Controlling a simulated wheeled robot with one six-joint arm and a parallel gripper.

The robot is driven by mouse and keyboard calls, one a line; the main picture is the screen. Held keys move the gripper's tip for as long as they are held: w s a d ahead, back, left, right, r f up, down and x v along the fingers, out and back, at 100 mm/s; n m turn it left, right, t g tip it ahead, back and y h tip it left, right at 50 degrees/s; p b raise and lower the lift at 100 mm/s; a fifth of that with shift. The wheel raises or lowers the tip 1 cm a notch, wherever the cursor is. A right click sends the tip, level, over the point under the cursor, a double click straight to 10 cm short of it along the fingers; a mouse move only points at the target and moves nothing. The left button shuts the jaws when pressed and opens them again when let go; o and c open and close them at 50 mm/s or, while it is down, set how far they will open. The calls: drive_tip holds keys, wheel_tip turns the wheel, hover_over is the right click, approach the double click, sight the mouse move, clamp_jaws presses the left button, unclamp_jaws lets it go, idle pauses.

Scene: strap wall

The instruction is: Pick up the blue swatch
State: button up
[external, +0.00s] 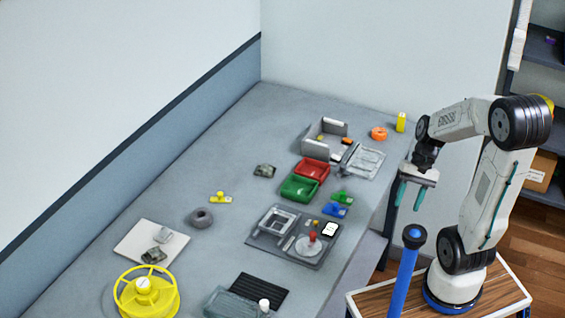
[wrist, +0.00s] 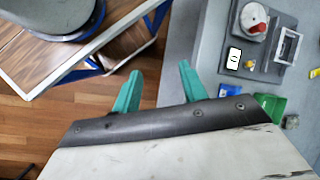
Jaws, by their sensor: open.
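The blue swatch (external: 335,211) is a small blue piece with a raised part. It lies on the grey table, just in front of a similar green piece (external: 342,197) and behind the grey panel. In the wrist view the blue swatch (wrist: 235,89) shows right of my fingers, close to the panel's edge. My gripper (external: 408,207) has two teal fingers, spread apart and empty. It hangs in the air to the right of the swatch, past the table's edge. In the wrist view my gripper (wrist: 160,68) has only floor and table edge between its fingers.
Green tray (external: 299,188) and red tray (external: 312,168) stand left of the swatch. The grey panel (external: 262,240) carries a red-knobbed joystick (external: 311,240). Further back are a grey open box (external: 318,142), an orange ring (external: 379,134) and a yellow block (external: 401,122). A blue post (external: 405,275) stands near my base.

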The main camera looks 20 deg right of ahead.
sight(339, 210)
drive_tip(key=w+a+f+m+t+y, duration=0.1)
drive_tip(key=w+a+f+m+y, duration=0.1)
drive_tip(key=w+f+m, duration=0.1)
drive_tip(key=w+a+f+m+t+y, duration=0.1)
drive_tip(key=w+a+f+m+y, duration=0.1)
drive_tip(key=w+m, duration=0.3)
drive_tip(key=w+a+f+m+t+y, duration=0.1)
drive_tip(key=w+a+f+m+y, duration=0.1)
drive_tip(key=w+f+m+y, duration=0.1)
drive_tip(key=shift+w+a+f+m, duration=0.35)
drive_tip(key=shift+w+f+m, duration=0.35)
drive_tip(key=shift+m, duration=0.4)
drive_tip(key=w+m+t, duration=0.2)
drive_tip(key=w, duration=0.1)
drive_tip(key=shift+r, duration=0.15)
drive_tip(key=shift+w+a+m+t, duration=0.2)
drive_tip(key=shift+m+t, duration=0.1)
drive_tip(key=shift+m, duration=0.1)
drive_tip(key=x, duration=0.7)
drive_tip(key=shift+w+a, duration=0.2)
clamp_jaws()
